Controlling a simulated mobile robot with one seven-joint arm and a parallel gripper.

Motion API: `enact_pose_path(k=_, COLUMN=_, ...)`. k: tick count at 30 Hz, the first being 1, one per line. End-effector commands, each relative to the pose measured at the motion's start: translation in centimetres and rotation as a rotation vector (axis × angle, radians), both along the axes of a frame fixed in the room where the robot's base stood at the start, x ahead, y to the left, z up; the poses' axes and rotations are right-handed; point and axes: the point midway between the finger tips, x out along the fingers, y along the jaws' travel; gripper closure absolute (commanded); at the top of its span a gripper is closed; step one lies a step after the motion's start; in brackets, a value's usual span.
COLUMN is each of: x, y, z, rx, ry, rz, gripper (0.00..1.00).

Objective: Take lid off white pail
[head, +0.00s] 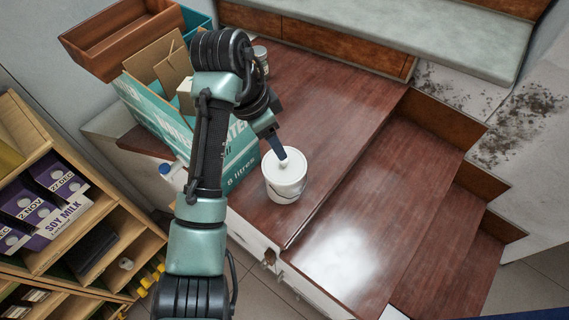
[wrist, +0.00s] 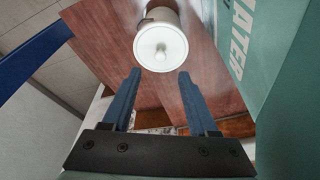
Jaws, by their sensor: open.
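The white pail (head: 286,187) stands upright on the reddish-brown wooden platform, with a thin wire handle at its side. Its white lid (head: 284,163) with a round knob on top is on the pail. In the wrist view the lid (wrist: 161,47) faces me, its knob in the middle, and part of the pail (wrist: 161,12) shows behind it. My gripper (head: 280,152) is over the lid, its fingers near the knob in the head view. In the wrist view my gripper (wrist: 158,72) is open and empty, fingertips either side of the lid's lower edge, apart from the knob.
A small can (head: 261,55) is farther back. Wooden steps (head: 400,190) drop to the right. A shelf with soy milk cartons (head: 45,205) is at left.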

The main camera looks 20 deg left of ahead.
Motion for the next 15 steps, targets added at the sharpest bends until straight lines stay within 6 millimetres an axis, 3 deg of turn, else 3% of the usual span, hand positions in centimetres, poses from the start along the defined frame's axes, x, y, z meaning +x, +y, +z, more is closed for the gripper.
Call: enact_pose_path(k=15, x=1.1, y=-1.2, z=-5.7, rx=0.000, ry=0.000, rz=0.003, gripper=0.41)
